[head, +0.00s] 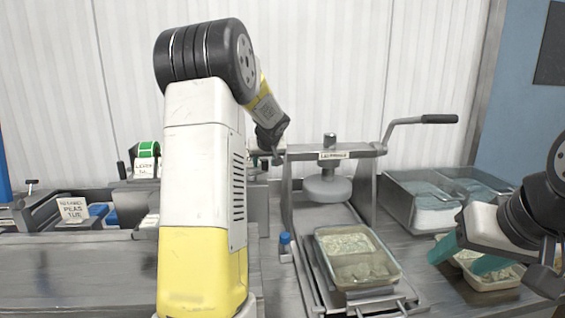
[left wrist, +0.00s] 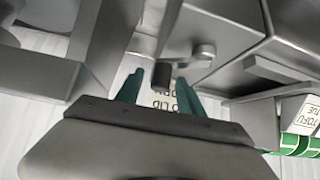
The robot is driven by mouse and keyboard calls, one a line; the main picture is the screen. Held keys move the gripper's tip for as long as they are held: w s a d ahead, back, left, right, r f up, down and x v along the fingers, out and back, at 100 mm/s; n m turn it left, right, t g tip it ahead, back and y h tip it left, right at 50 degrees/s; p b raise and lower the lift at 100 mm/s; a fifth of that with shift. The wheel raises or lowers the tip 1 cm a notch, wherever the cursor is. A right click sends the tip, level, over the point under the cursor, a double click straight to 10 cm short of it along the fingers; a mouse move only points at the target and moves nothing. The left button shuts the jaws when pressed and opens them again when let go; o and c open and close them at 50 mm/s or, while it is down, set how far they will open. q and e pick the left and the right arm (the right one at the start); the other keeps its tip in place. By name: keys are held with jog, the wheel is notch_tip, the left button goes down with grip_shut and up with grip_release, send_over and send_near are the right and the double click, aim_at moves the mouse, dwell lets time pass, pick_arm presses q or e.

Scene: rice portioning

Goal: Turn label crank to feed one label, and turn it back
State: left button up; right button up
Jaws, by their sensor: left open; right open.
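The label machine carries a green label roll (head: 148,149), which stands left of my left arm in the head view; green labels also show at the lower right of the left wrist view (left wrist: 298,142). In the left wrist view my left gripper (left wrist: 161,80) is open, with its teal fingers on either side of a dark knob (left wrist: 160,73), which appears to be the crank handle. I cannot tell whether the fingers touch it. My left arm hides much of the machine in the head view. My right gripper (head: 468,257) is open over a rice tray (head: 497,280) at the right.
A press with a black-handled lever (head: 440,119) stands in the middle, with a filled tray (head: 322,262) in front of its plunger. Clear bins (head: 400,208) stand behind right. A labelled box (head: 73,209) sits far left.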

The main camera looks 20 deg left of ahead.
pick_arm(q)
grip_shut()
